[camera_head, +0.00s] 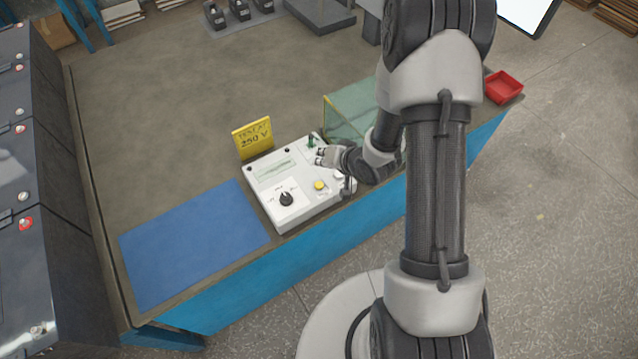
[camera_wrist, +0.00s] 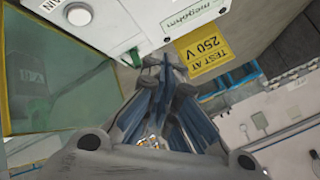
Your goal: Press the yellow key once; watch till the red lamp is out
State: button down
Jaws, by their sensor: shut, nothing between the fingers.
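A white tester (camera_head: 300,205) stands on the bench in the head view, with a pale display and a black dial (camera_head: 286,199). Its yellow key (camera_head: 320,186) is near the front right edge. My gripper (camera_head: 322,156) is shut and empty, over the far right part of the tester, behind the yellow key. I cannot tell whether it touches the tester. The yellow key is not seen there. I can make out no lit red lamp on the tester; my gripper covers part of it.
A yellow sign reading "TEST AT 250 V" (camera_head: 252,138) stands behind the tester. A blue mat (camera_head: 194,245) lies to the left. A greenish clear screen (camera_head: 351,117) stands right of the tester, close to my arm. A red tray (camera_head: 503,87) is at far right.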

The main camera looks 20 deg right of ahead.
aim_at(322, 184)
notch_tip(322, 184, down, 9)
jog(key=b, duration=0.7)
jog(key=shift+r, duration=0.1)
dwell(1.4)
jog(key=shift+f+b, duration=0.45)
jog(key=shift+f+b, duration=0.35)
jog(key=shift+f, duration=0.05)
dwell(0.4)
dwell(0.3)
jog(key=shift+r+p, duration=0.75)
jog(key=shift+r, duration=0.1)
jog(key=shift+r+p, duration=2.2)
jog(key=shift+r, duration=0.3)
